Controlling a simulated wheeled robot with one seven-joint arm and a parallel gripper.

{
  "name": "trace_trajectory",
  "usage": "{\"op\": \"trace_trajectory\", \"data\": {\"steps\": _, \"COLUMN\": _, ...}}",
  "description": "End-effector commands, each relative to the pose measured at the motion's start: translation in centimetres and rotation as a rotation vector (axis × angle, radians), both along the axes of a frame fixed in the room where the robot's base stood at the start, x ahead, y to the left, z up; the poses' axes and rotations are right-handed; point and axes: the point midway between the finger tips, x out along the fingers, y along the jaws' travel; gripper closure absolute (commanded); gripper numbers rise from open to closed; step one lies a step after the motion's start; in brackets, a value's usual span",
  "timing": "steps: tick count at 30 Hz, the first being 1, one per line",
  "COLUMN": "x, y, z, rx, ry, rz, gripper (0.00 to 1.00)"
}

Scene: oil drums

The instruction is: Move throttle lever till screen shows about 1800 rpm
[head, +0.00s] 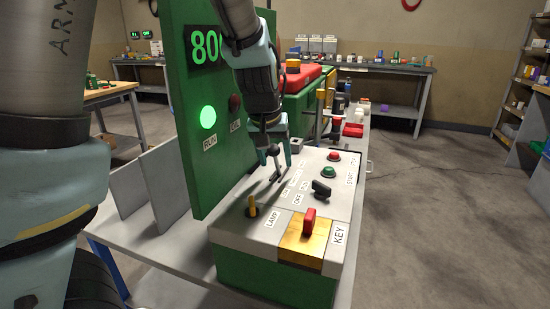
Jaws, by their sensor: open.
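The screen (205,46) on the green upright panel shows green digits starting "80"; my arm covers the rest. A green RUN light (208,118) glows below it, beside a dark unlit lamp (235,103). My gripper (277,165) is open, pointing down over the back left of the grey-topped control box (232,232). Dark slim parts show between and below its fingers; I cannot tell whether they touch anything. Yellow-topped upright levers (320,98) stand farther back. No throttle label is readable, so I cannot tell which lever is the throttle.
The box top carries a yellow LAMP toggle (252,206), a red key (309,221) on a brass plate, a black OFF/RUN knob (321,188), a green button (328,172) and a red button (333,156). Red machinery (304,78) stands behind. Floor at right is clear.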

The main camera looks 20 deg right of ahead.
Motion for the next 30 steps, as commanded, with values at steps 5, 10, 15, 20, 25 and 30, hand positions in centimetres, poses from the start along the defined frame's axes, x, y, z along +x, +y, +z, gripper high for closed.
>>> {"op": "trace_trajectory", "data": {"steps": 5, "x": -0.01, "y": 0.00, "z": 0.02, "rx": 0.000, "ry": 0.000, "rz": 0.000, "gripper": 0.52}}
{"op": "trace_trajectory", "data": {"steps": 10, "x": -0.01, "y": 0.00, "z": 0.03, "rx": 0.000, "ry": 0.000, "rz": 0.000, "gripper": 0.71}}
{"op": "trace_trajectory", "data": {"steps": 15, "x": -0.01, "y": 0.01, "z": 0.03, "rx": 0.000, "ry": 0.000, "rz": 0.000, "gripper": 0.90}}
{"op": "trace_trajectory", "data": {"steps": 20, "x": -0.02, "y": 0.01, "z": 0.02, "rx": 0.000, "ry": 0.000, "rz": 0.000, "gripper": 1.00}}
{"op": "trace_trajectory", "data": {"steps": 25, "x": -0.01, "y": 0.02, "z": 0.02, "rx": 0.000, "ry": 0.000, "rz": 0.000, "gripper": 1.00}}
{"op": "trace_trajectory", "data": {"steps": 30, "x": -0.01, "y": 0.02, "z": 0.03, "rx": 0.000, "ry": 0.000, "rz": 0.000, "gripper": 1.00}}
